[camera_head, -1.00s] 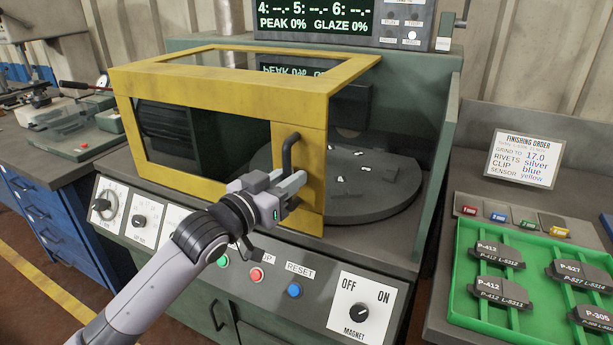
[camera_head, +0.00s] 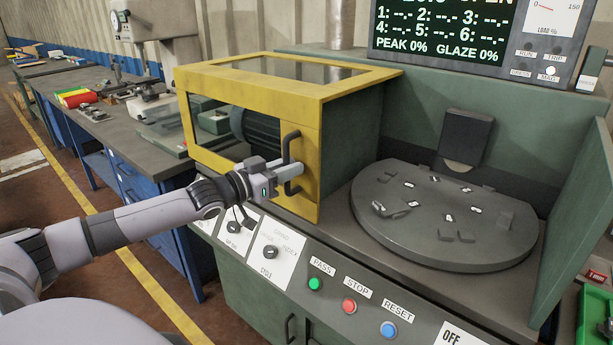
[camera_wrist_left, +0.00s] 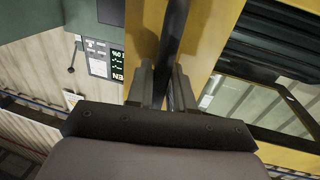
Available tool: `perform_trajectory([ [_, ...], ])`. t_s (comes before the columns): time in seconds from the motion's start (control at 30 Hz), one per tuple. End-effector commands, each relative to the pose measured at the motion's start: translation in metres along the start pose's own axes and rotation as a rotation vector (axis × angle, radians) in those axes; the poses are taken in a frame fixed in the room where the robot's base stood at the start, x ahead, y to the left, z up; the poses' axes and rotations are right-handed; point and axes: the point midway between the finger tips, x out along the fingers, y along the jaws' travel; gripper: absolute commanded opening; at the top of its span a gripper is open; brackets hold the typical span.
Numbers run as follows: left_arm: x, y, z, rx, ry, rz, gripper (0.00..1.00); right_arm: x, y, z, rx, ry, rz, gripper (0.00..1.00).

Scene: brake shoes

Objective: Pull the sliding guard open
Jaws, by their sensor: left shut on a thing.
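The yellow-framed sliding guard (camera_head: 312,150) with dark windows stands at the left side of the green machine in the head view, clear of the round grey table (camera_head: 450,220). Its black bar handle (camera_head: 291,147) is on the front right post. My left gripper (camera_head: 288,170) is shut on the handle. In the left wrist view the dark handle (camera_wrist_left: 174,40) runs between the two fingers (camera_wrist_left: 162,85), with the yellow frame (camera_wrist_left: 205,30) behind. My right gripper is not in view.
Small pieces lie on the exposed round table. The display (camera_head: 440,28) reads "OPEN" at its partly cut top line. Pass, stop and reset buttons (camera_head: 349,306) are on the front panel below. A workbench (camera_head: 120,140) stands at left. A green tray (camera_head: 592,320) is at the right edge.

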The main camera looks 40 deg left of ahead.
Motion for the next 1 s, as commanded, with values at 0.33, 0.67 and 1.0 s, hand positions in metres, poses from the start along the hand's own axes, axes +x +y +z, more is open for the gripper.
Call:
perform_trajectory([
  [0.33, -0.004, -0.024, -0.001, 0.001, 0.002, 0.000, 0.00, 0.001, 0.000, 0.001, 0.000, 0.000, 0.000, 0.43],
  [0.67, -0.004, -0.024, 0.000, -0.001, 0.001, 0.000, 0.00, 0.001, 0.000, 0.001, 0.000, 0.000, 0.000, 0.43],
  [1.0, -0.004, -0.024, 0.000, -0.001, 0.000, 0.001, 0.40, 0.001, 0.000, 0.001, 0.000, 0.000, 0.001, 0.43],
])
